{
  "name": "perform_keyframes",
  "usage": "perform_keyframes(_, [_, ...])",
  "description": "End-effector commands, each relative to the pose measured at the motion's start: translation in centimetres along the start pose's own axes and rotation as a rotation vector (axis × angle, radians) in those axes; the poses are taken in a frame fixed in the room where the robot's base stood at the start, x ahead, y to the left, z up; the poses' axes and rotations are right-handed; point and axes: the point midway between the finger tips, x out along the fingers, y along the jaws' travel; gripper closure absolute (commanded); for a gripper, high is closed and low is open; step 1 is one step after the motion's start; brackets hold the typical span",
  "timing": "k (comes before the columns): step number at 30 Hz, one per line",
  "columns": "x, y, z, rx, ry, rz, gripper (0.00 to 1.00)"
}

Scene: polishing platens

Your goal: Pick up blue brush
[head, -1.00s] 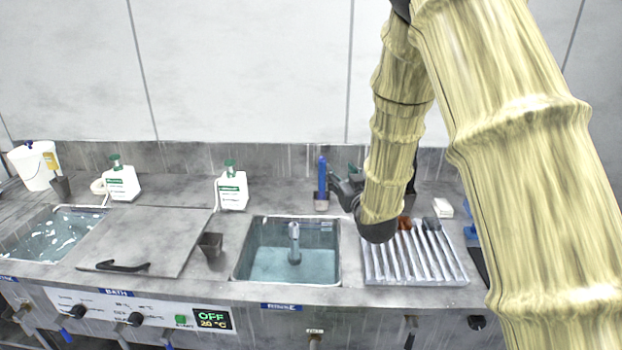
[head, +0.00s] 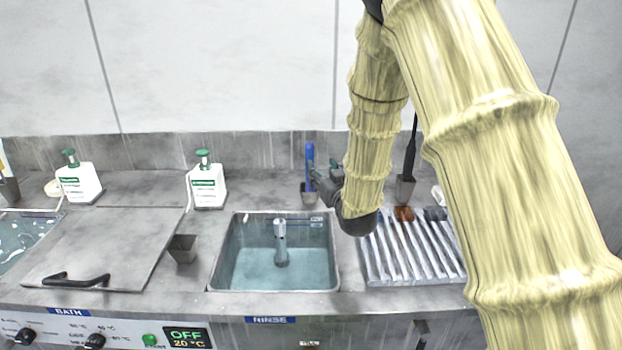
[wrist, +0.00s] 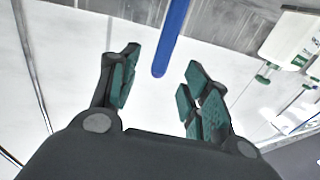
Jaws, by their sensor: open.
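The blue brush (head: 310,158) stands upright in a small grey holder (head: 309,193) at the back of the counter, behind the rinse basin. Only its blue handle shows; its lower end is hidden in the holder. My gripper (head: 322,180) is beside it, just to its right in the head view. In the wrist view, the blue handle (wrist: 172,40) reaches in from the top, with its rounded end between the two green-padded fingers of my gripper (wrist: 158,88). The fingers are open and apart from the handle.
White pump bottles (head: 206,188) stand at the back left. A dark-handled tool (head: 410,150) stands in another holder behind my arm.

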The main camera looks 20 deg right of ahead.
Motion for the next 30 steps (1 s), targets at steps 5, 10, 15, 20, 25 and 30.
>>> perform_keyframes(5, [3.0,-1.1,-0.2,-0.001,0.002,-0.013,0.53])
perform_keyframes(10, [4.7,-1.2,-0.1,0.000,0.000,-0.014,0.53])
perform_keyframes(15, [5.5,-1.1,-0.3,-0.001,0.001,-0.013,0.53])
perform_keyframes(20, [7.3,-0.7,-0.5,-0.002,0.000,-0.012,0.53])
perform_keyframes(25, [9.3,-0.5,-0.4,-0.001,0.000,-0.011,0.53])
perform_keyframes(30, [10.1,-0.5,-0.3,0.000,0.001,-0.011,0.53])
